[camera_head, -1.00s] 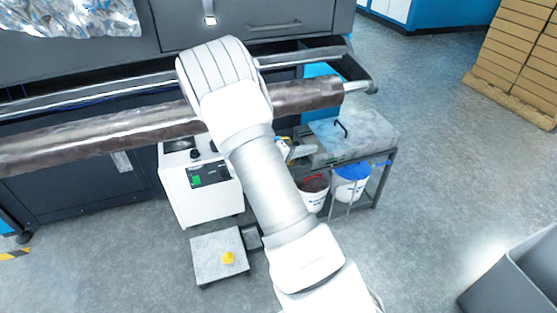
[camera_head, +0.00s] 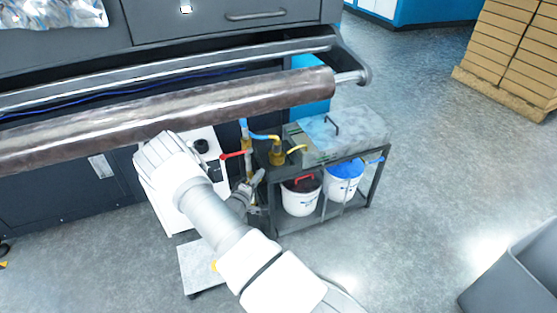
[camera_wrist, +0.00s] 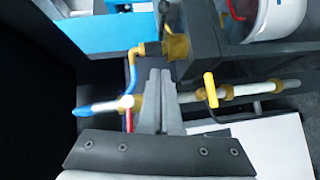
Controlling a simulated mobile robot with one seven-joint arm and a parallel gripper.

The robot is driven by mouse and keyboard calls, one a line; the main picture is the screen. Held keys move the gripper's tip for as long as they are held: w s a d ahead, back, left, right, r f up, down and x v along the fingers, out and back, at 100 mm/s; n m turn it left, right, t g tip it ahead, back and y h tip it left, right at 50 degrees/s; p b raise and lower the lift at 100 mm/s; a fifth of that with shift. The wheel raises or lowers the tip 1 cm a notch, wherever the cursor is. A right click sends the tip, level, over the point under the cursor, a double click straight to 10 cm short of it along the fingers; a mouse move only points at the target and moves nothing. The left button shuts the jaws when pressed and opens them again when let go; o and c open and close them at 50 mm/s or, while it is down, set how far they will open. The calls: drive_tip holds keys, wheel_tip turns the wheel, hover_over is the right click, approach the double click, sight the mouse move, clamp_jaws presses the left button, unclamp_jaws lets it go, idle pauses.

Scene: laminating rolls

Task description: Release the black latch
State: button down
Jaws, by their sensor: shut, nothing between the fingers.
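I cannot pick out the black latch with certainty in either view. The roller machine (camera_head: 65,60) fills the back left of the head view, with a long brown roll (camera_head: 180,112) on a bar across its front. My gripper (camera_head: 257,178) is low in front of the machine, beside a small cart. In the wrist view my gripper (camera_wrist: 159,74) is shut and empty. Its fingertips are close to a pipe with a yellow handle (camera_wrist: 211,90) and a blue-ended fitting (camera_wrist: 97,109). The fingers hide part of this pipe.
The cart (camera_head: 330,160) carries pipes, a red-handled valve (camera_head: 232,155) and a grey lidded box (camera_head: 345,130). Two white buckets (camera_head: 300,198) stand on its lower shelf. A white cabinet (camera_head: 170,205) is partly behind my arm.

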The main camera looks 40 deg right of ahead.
drive_tip(key=b, duration=0.3)
approach(285, 154)
drive_tip(key=w, duration=0.2)
drive_tip(key=w+d, duration=0.1)
drive_tip(key=w, duration=0.1)
drive_tip(key=shift+f, duration=0.15)
drive_tip(key=d, duration=0.1)
drive_tip(key=d+b, duration=0.1)
drive_tip(key=d, duration=0.1)
drive_tip(key=shift+s+d+f, duration=0.15)
drive_tip(key=shift+s+f, duration=0.1)
drive_tip(key=shift+s, duration=0.1)
drive_tip(key=shift+d, duration=0.3)
